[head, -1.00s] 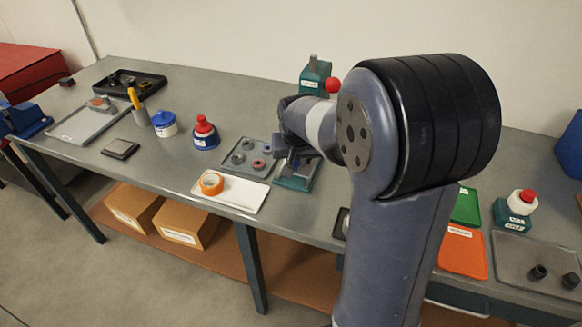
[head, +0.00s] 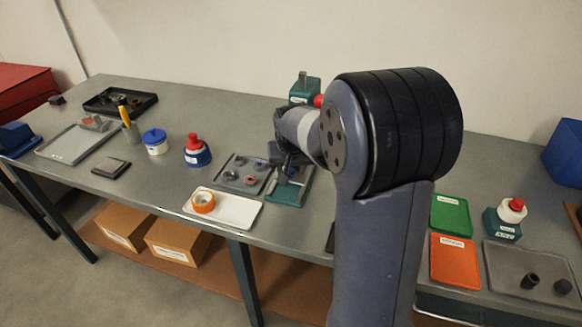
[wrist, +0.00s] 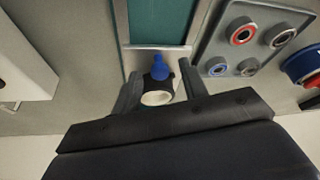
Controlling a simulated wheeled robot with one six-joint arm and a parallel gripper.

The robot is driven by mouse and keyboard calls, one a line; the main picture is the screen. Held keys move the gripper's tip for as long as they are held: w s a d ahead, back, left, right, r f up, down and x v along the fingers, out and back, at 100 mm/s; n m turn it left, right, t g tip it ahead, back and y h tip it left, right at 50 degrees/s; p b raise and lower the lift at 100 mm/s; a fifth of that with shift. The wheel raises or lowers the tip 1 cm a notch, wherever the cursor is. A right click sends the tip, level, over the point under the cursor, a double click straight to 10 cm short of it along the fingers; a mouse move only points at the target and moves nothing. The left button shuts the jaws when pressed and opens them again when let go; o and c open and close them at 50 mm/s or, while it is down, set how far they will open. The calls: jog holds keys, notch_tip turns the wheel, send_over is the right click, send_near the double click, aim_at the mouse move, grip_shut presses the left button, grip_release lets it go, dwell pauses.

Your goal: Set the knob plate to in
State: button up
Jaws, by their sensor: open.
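The teal fixture (head: 287,194) stands on the bench, partly hidden by my gripper (head: 287,168) in the head view. In the wrist view the teal fixture (wrist: 160,22) has pale metal edges and a pale crossbar. A blue knob (wrist: 159,67) sits near this crossbar, with a black collar and a white round end in front of it. My gripper (wrist: 160,78) is open, with one finger on each side of the knob and collar. I cannot tell whether the fingers touch it. The knob plate's own position is not clear.
A grey tray with several rings (head: 245,174) lies just left of the fixture. A white tray (head: 232,208) with orange tape (head: 203,201) is in front. A red-topped blue bottle (head: 197,152) stands farther left. Another teal device (head: 305,88) is behind my arm.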

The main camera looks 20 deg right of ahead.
jog(key=shift+r, duration=0.1)
jog(key=v, duration=1)
jog(key=shift+r, duration=0.3)
jog(key=shift+s, duration=0.15)
